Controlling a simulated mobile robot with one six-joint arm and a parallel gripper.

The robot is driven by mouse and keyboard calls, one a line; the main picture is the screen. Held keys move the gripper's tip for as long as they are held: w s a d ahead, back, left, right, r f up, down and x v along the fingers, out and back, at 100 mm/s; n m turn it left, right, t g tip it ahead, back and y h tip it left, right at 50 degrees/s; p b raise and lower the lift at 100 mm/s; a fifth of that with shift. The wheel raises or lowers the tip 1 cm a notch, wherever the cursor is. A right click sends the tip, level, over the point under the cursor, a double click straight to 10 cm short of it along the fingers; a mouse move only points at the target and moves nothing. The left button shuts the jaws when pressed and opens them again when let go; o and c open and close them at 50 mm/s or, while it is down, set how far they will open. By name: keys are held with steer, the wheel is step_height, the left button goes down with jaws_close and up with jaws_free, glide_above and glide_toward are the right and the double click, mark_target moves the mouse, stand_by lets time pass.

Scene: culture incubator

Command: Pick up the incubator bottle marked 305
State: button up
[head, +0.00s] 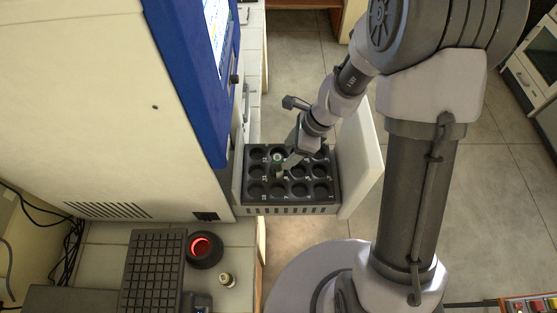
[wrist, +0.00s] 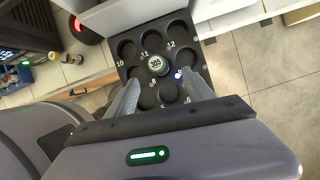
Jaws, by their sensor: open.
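The bottle marked 305 (wrist: 156,64) has a round green-rimmed cap with "305" on it and stands in a well of the black rack. In the head view the bottle (head: 278,160) shows as a small green and pale top just beside my gripper. The black rack (head: 291,190) has numbered round wells and sits in the pulled-out incubator drawer. My gripper (wrist: 162,88) is open above the rack, its two fingers apart. The bottle lies ahead of the gap between them. In the head view my gripper (head: 289,166) reaches down over the rack and hides some wells.
The drawer's white front panel (head: 364,165) stands upright right of the rack. The incubator body (head: 130,110) is to its left. A keyboard (head: 153,270), a dark round device with a red glow (head: 204,248) and a small vial (head: 227,280) are on the tiled counter.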

mark_target(277, 165)
steer(key=b+x, duration=0.2)
steer(key=x, duration=0.7)
steer(key=shift+a+r, duration=0.1)
steer(key=shift+s+r, duration=0.1)
steer(key=shift+c, duration=0.4)
jaws_close()
